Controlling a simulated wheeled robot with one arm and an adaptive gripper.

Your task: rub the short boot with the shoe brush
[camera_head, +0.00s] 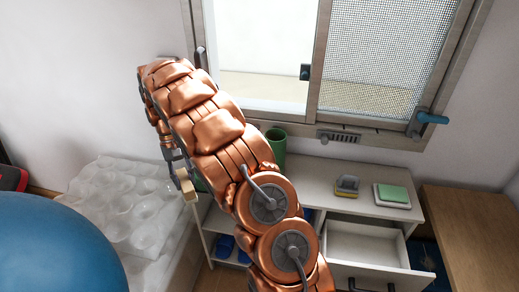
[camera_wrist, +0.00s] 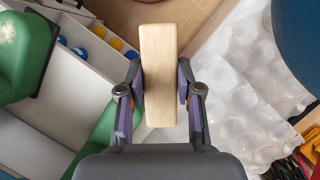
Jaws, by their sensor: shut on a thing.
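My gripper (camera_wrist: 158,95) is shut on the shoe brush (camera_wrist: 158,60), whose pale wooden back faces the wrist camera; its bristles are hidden. In the head view my gripper (camera_head: 177,165) hangs down at the left of my arm, with the brush's wooden end (camera_head: 188,188) below it. A green boot (camera_wrist: 22,62) with a pale scuffed patch is at the left of the wrist view, apart from the brush. More green (camera_wrist: 98,138) shows beside my gripper. In the head view a green boot shaft (camera_head: 277,146) stands on the white cabinet, partly behind my arm.
The white cabinet (camera_head: 330,175) has an open drawer (camera_head: 365,247) and blue things on its shelves. A grey-yellow item (camera_head: 347,185) and a green pad (camera_head: 393,194) lie on top. Bubble-like white packing (camera_head: 125,205) and a blue ball (camera_head: 55,250) are at left. A window is behind.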

